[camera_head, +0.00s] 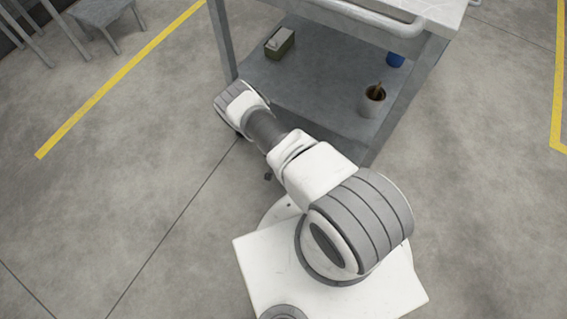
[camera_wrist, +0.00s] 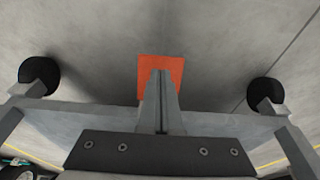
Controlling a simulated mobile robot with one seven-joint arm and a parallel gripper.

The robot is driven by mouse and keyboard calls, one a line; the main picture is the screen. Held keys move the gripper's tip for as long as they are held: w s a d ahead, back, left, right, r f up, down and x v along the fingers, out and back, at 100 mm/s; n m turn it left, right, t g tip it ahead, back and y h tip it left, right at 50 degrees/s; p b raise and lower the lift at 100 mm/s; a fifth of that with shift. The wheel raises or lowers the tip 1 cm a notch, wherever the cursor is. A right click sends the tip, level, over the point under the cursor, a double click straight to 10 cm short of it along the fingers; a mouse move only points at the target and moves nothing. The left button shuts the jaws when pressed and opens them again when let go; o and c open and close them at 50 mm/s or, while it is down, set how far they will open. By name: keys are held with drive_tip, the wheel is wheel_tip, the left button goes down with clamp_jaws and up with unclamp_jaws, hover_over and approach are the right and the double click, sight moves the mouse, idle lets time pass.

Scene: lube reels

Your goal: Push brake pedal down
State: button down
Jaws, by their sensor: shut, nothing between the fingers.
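The brake pedal is a flat orange plate (camera_wrist: 147,68) at the upper middle of the wrist view. My gripper (camera_wrist: 162,72) is shut and empty, its two grey fingers side by side. The fingertips overlap the middle of the orange plate in the picture and hide part of it. I cannot tell whether they touch it. In the head view my arm covers the area in front of the cart, and neither the pedal nor my gripper can be seen there.
The cart's lower shelf (camera_head: 312,90) carries a small box (camera_head: 280,42), a cup (camera_head: 373,100) and a blue item (camera_head: 396,58). In the wrist view two black casters (camera_wrist: 39,74) (camera_wrist: 265,92) flank the pedal. Concrete floor is open left and right of the cart.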

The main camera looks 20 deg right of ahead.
drive_tip(key=shift+s+a+f+b, duration=0.15)
drive_tip(key=shift+f+b, duration=0.55)
drive_tip(key=shift+f, duration=0.1)
drive_tip(key=shift+s+a+f+b, duration=0.1)
drive_tip(key=shift+f+b, duration=0.6)
drive_tip(key=shift+f, duration=0.05)
drive_tip(key=shift+f, duration=0.2)
drive_tip(key=shift+r, duration=0.1)
